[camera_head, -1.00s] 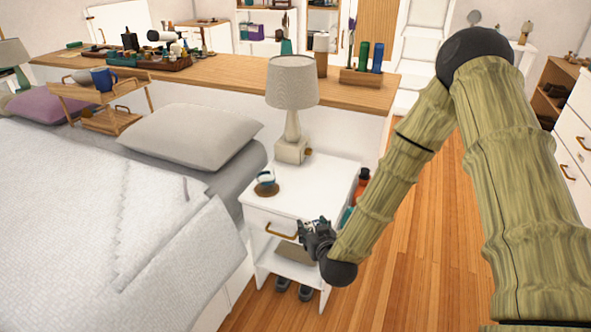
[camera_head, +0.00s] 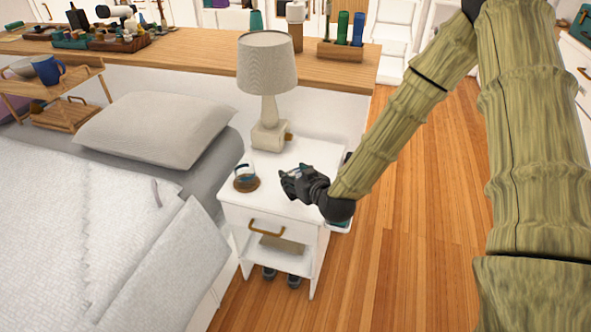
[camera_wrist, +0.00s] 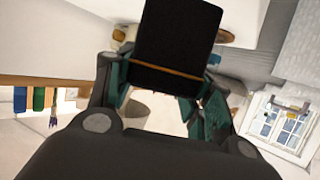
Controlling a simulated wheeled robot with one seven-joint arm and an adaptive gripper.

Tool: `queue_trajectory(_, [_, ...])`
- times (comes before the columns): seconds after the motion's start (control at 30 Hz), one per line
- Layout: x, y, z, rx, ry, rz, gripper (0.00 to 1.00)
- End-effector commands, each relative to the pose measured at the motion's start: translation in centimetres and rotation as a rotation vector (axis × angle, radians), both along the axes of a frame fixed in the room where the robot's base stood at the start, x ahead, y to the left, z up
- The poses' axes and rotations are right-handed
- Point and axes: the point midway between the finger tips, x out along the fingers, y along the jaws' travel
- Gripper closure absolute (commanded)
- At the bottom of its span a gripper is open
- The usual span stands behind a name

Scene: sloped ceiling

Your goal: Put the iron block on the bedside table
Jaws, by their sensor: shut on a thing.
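My gripper (camera_head: 290,182) is shut on a dark block, the iron block (camera_wrist: 178,40), which shows large between the fingers in the wrist view with a thin orange-brown line across it. In the head view the block is hardly told apart from the dark gripper. The white bedside table (camera_head: 292,236) stands beside the bed, with a drawer and a lower shelf. My gripper is over the right part of its top; whether the block touches the top cannot be told.
A lamp (camera_head: 267,65) stands at the back of the tabletop. A small round item on a brown base (camera_head: 246,184) sits at the left. The bed (camera_head: 90,235) is to the left; wooden floor (camera_head: 420,230) lies open to the right. Free tabletop shows around my gripper.

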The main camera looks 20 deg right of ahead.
Motion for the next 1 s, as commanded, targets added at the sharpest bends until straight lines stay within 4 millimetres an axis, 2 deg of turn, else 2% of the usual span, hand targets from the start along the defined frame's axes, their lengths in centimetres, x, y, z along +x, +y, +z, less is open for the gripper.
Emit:
queue_trajectory(0.2, [3.9, -1.3, -0.2, 0.001, -0.004, -0.002, 1.00])
queue_trajectory(0.4, [6.3, -2.1, -0.5, 0.000, -0.003, -0.001, 1.00])
queue_trajectory(0.67, [6.9, -2.3, -1.0, 0.000, -0.001, 0.000, 1.00])
queue_trajectory(1.0, [6.9, -2.2, -3.9, 0.001, 0.000, 0.000, 1.00])
